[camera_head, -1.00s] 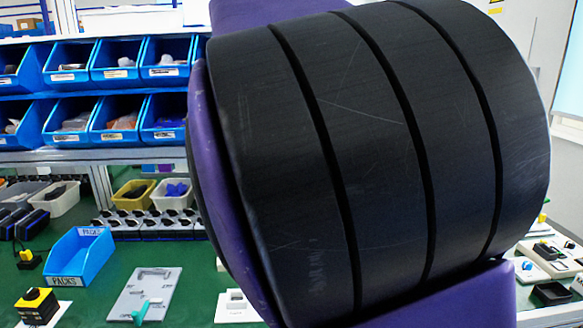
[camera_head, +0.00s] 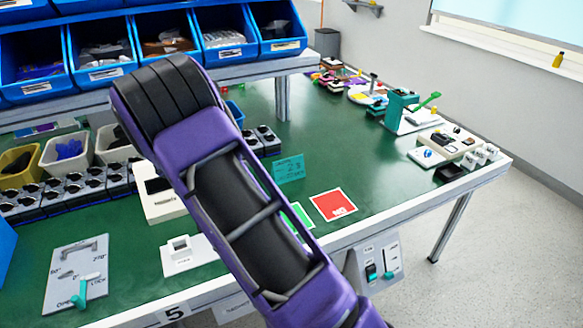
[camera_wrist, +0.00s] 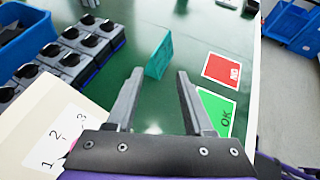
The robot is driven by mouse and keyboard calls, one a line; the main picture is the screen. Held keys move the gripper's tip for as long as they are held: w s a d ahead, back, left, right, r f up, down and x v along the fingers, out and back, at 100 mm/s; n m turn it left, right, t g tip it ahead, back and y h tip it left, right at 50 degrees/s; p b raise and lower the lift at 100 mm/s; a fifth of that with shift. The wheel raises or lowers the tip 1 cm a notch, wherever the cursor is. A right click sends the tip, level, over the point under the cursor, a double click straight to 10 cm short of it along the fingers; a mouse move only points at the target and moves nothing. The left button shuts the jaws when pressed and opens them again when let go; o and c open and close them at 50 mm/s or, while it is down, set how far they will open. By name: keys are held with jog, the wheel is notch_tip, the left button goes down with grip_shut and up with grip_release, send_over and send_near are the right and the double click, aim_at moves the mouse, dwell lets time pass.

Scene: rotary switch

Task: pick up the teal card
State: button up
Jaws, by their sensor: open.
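The teal card (camera_head: 289,169) stands upright on the green table top in the head view, with dark handwriting on its face. In the wrist view the teal card (camera_wrist: 159,57) shows narrow and at an angle, just beyond the fingertips and roughly in line with the gap between them. My gripper (camera_wrist: 160,76) is open and empty, with its two grey fingers apart. The fingers do not appear to touch the card. In the head view my arm hides the gripper.
A red card (camera_head: 333,205) and a green OK card (camera_wrist: 217,110) lie flat right of the gripper. A box marked 1, 2, 3 (camera_wrist: 48,125) is close at left. Black rotary switches (camera_wrist: 80,45) line the left. The table is clear around the teal card.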

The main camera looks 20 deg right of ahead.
send_near(283, 166)
jog(key=w+d, duration=0.2)
jog(key=d, duration=0.2)
jog(key=x, duration=0.5)
jog(key=shift+d+r+b, duration=0.1)
jog(key=shift+r+b, duration=0.05)
jog(key=shift+b, duration=0.25)
jog(key=shift+s, duration=0.1)
grip_shut()
dwell(0.9)
